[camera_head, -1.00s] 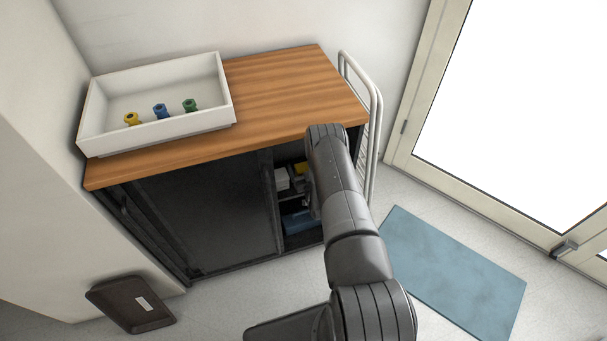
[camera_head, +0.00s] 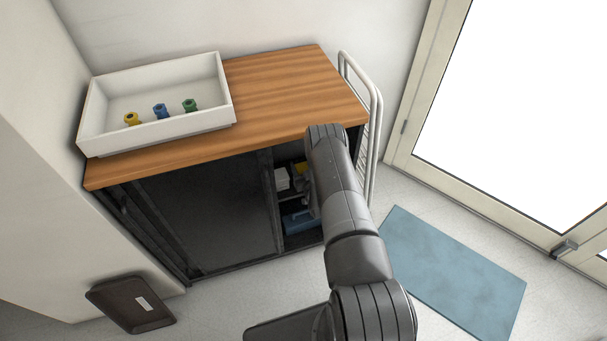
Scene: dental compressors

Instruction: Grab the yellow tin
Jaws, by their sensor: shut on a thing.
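The yellow tin (camera_head: 299,168) shows as a small yellow patch on the upper shelf level inside the dark cabinet, just left of my arm. My gripper (camera_head: 302,183) reaches into the open right part of the cabinet and is mostly hidden by my own arm. Only a small grey part of it shows, right at the yellow tin, and it is shut on the tin. The fingertips and most of the tin are hidden, so I cannot tell whether the tin is clear of the shelf.
A white box (camera_head: 282,179) sits left of the tin and a blue case (camera_head: 298,222) below. The cabinet's sliding door (camera_head: 205,210) covers the left side. The wooden top (camera_head: 285,90) overhangs the opening. A white rail (camera_head: 372,130) stands at the right.

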